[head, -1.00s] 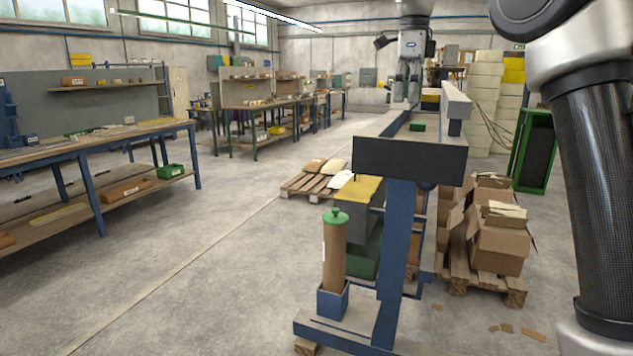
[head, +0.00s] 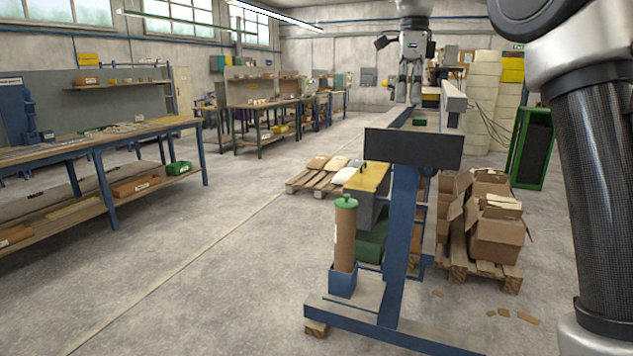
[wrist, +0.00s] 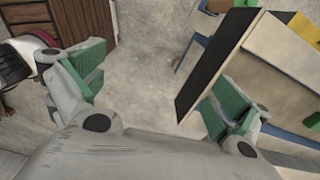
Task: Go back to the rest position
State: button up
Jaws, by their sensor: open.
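My gripper (head: 410,99) hangs at the top middle of the head view, fingers pointing down. In the wrist view its two green-padded fingers (wrist: 150,95) are spread wide apart, with nothing held. Bare floor shows between them. My arm's dark link stands along the right side of the head view, apart from the laminating stand.
A long blue-legged stand with a black end panel (head: 413,148) is ahead; the panel (wrist: 215,65) also shows in the wrist view. A brown cylinder with a green cap (head: 345,235) stands at its foot. Cartons (head: 492,230) are at right. Floor at left is open.

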notch_tip(320, 180, down, 7)
jog(key=n, duration=1.1)
jog(key=s+d+f+n+t, duration=0.1)
jog(key=s+d+f+n, duration=0.2)
jog(key=s, duration=0.8)
jog(key=s+d+f+n+t, duration=0.2)
jog(key=s+d, duration=0.5)
jog(key=s, duration=0.4)
jog(key=s+d+f+n+t, duration=0.1)
jog(key=s+d+f+n, duration=0.4)
jog(key=s, duration=0.6)
jog(key=shift+s+f, duration=0.25)
jog(key=shift+f, duration=0.35)
jog(key=shift+d, duration=0.1)
